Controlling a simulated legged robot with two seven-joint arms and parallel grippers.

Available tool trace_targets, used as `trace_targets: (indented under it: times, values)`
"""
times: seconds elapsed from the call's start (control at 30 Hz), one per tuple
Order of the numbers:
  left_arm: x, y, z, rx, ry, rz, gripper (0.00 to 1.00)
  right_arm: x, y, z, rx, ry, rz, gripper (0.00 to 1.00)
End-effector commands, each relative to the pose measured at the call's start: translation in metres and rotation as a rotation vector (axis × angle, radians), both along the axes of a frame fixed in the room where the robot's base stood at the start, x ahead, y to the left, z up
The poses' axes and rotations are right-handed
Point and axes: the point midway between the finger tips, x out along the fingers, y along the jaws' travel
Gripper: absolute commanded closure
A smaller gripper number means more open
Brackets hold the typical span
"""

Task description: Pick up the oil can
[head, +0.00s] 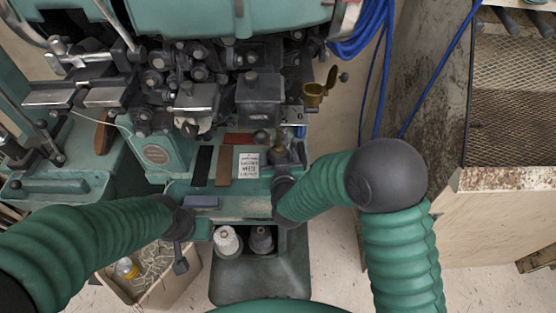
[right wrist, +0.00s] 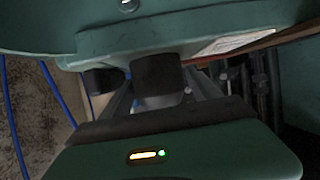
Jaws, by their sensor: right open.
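A small dark can with a brownish conical top (head: 280,152), which looks like the oil can, stands at the right end of the green machine's shelf in the head view. My right gripper (head: 287,165) is right at it and partly covers it; I cannot tell whether they touch. In the right wrist view the dark finger pads (right wrist: 128,80) stand apart, and no can is clearly visible between them. My left gripper (head: 181,240) is in front of the shelf's left end, above a box; its jaw opening is unclear.
The green stitching machine (head: 155,152) fills the back. A brass cup with an open lid (head: 314,94) sticks out at its right. Thread spools (head: 228,241) stand below the shelf. A cardboard box (head: 160,292) is at lower left. Blue cables (head: 375,40) hang at the right.

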Motion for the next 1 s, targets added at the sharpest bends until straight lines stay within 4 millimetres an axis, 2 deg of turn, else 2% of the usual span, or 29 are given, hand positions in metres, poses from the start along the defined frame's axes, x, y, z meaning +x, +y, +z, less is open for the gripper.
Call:
trace_targets:
  times: [0.07,0.27,0.6,0.87,1.0]
  values:
    - [0.0001,-0.0001,-0.003,0.0,0.0,0.0,0.64,0.0053,0.0006,-0.0033,-0.001,0.001,0.0,0.29]
    - [0.0001,-0.0001,-0.0017,0.0,0.0,0.0,0.64,0.005,0.0016,-0.0016,-0.002,0.0,0.001,0.3]
    - [0.0001,-0.0001,-0.0018,0.0,0.0,0.0,0.64,0.0052,0.0016,-0.0021,-0.002,0.001,0.002,0.75]
    - [0.0001,-0.0001,-0.0009,0.0,0.0,0.0,0.64,0.0054,0.0012,-0.0011,-0.002,0.001,0.001,0.76]
    - [0.0001,-0.0001,0.0047,0.0,0.0,0.0,0.64,0.0086,-0.0001,0.006,-0.001,-0.001,0.0,0.76]
